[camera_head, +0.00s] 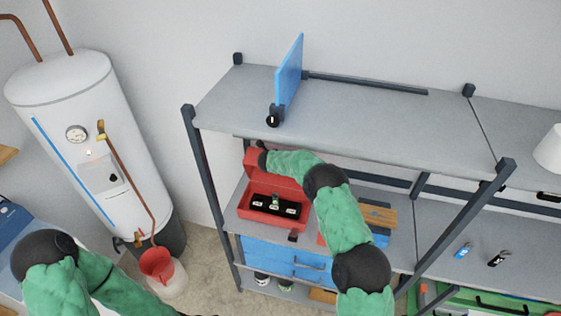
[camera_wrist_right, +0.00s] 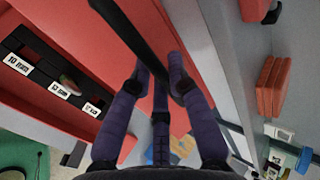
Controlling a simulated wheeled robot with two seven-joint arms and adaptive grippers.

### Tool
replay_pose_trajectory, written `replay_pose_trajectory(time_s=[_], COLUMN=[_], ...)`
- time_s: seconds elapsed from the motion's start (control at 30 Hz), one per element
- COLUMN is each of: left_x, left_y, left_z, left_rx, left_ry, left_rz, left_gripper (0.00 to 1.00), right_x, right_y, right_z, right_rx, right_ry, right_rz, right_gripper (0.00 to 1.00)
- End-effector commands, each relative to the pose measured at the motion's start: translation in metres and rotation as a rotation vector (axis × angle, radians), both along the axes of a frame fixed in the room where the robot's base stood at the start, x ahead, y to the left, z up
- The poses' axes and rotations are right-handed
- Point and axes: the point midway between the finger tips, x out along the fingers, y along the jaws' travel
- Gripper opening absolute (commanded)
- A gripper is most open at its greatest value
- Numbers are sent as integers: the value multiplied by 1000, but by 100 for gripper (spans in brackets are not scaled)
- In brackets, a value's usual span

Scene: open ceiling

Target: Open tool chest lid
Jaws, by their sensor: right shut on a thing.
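The red tool chest (camera_head: 245,213) stands on the shelf below the top board, its black inner tray (camera_head: 275,206) with white-labelled slots exposed. Its red lid (camera_head: 272,181) is raised at the back of the chest, partly covered by my right arm. My right wrist reaches the lid's upper left side, where my right gripper is hidden in the head view. In the right wrist view, the purple fingers of my right gripper (camera_wrist_right: 161,75) close around a dark strip (camera_wrist_right: 130,28) at the red lid; the labelled tray (camera_wrist_right: 52,82) is at left. My left arm is at lower left, its gripper out of view.
The top shelf (camera_head: 350,115) lies close above the lid, with a thin blue upright object (camera_head: 289,72) on it. Blue drawers (camera_head: 285,258) sit below the chest. A wooden block (camera_head: 378,215) lies to its right.

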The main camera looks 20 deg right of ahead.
Motion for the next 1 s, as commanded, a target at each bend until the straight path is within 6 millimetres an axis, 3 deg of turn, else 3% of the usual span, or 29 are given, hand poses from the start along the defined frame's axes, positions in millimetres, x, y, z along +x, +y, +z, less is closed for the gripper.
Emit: replay_pose_trajectory(time_s=[0.6,0.63,0.7,1.0], left_x=[0,0,0,0], left_y=[0,0,0,0], left_z=[4,4,4,4], left_rx=[0,0,0,0], left_ry=[0,0,0,0], left_rz=[0,0,0,0], left_gripper=[63,63,63,63], right_x=[6,6,6,5], right_y=[-4,-4,-4,-3], right_z=[5,5,5,2], right_rx=[-2,-2,-2,-1], right_ry=[-6,-6,-6,-2], right_rz=[0,0,0,1], right_gripper=[0,27,43,43])
